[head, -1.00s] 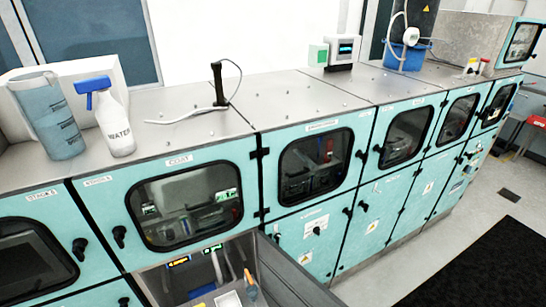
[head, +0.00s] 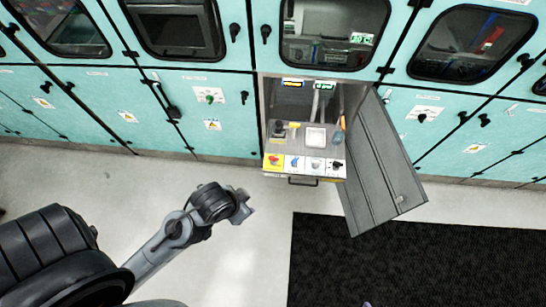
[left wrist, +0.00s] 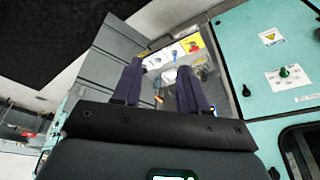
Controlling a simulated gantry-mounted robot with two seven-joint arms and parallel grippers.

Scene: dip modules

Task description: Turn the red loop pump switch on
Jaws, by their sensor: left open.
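An open compartment in the teal cabinet row holds a control panel (head: 305,177) with a row of small controls on its front edge. A red control on a yellow plate (head: 274,160) is at its left end, a blue-marked control (head: 294,163) beside it, and a dark knob (head: 337,166) at the right end. Labels are too small to read, so I cannot tell which is the red loop pump switch. My left gripper (head: 241,206) is below and left of the panel, apart from it. In the left wrist view its fingers (left wrist: 160,66) are open and empty, pointing towards the panel.
A grey door (head: 375,165) hangs open at the compartment's right side. A green knob (head: 209,98) is on the cabinet door to the left. A dark mat (head: 400,265) lies on the floor, which is clear in front of the cabinets.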

